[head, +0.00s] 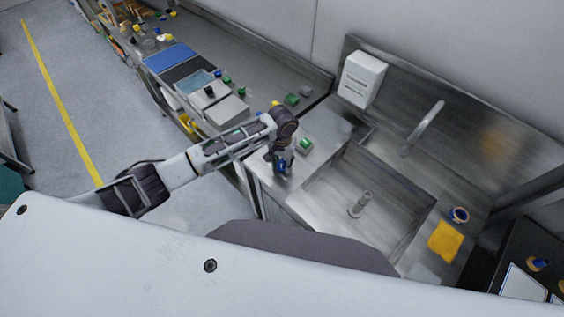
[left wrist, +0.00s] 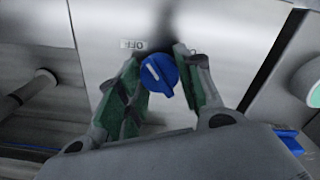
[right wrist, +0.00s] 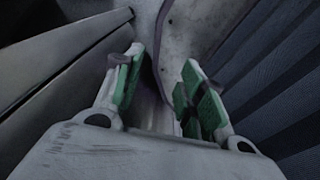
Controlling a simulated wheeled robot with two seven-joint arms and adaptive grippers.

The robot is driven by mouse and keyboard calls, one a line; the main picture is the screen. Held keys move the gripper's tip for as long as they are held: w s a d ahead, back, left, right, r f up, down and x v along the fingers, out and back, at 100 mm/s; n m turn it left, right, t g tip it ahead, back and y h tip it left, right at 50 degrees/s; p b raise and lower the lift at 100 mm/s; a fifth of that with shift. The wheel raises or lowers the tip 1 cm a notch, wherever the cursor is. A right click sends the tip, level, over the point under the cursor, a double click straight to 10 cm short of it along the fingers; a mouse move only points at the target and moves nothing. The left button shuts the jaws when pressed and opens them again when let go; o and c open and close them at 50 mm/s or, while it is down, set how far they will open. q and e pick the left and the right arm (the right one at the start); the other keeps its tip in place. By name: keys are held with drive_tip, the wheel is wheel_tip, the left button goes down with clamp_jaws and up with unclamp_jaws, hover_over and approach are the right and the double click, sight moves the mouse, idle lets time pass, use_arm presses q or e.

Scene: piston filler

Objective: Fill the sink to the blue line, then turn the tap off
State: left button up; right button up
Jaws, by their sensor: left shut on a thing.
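The steel sink (head: 400,185) is right of centre in the head view, with a short upright pipe (head: 360,204) in its basin. I cannot make out water in it. The tap (head: 424,126) rises behind the basin. A thin blue line (left wrist: 25,147) shows at the lower left there. My right gripper (right wrist: 160,85) is open and empty, outside the head view.
A white dispenser (head: 362,79) hangs on the wall behind the sink. A green-topped block (head: 304,146) sits on the sink's left ledge. A yellow cloth (head: 444,241) and a round blue-rimmed item (head: 460,215) lie to its right. Trays and small items crowd the left counter (head: 262,75).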

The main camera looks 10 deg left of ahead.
sight(282, 164)
use_arm(q)
drive_tip(key=m, duration=0.8)
drive_tip(key=shift+r+m, duration=0.1)
drive_tip(key=shift+m, duration=0.2)
drive_tip(key=m, duration=0.3)
drive_tip(key=shift+d+m, duration=0.1)
drive_tip(key=shift+m, duration=2.4)
drive_tip(key=o, duration=1)
drive_tip(key=shift+o, duration=0.2)
wheel_tip(282, 164, up, 12)
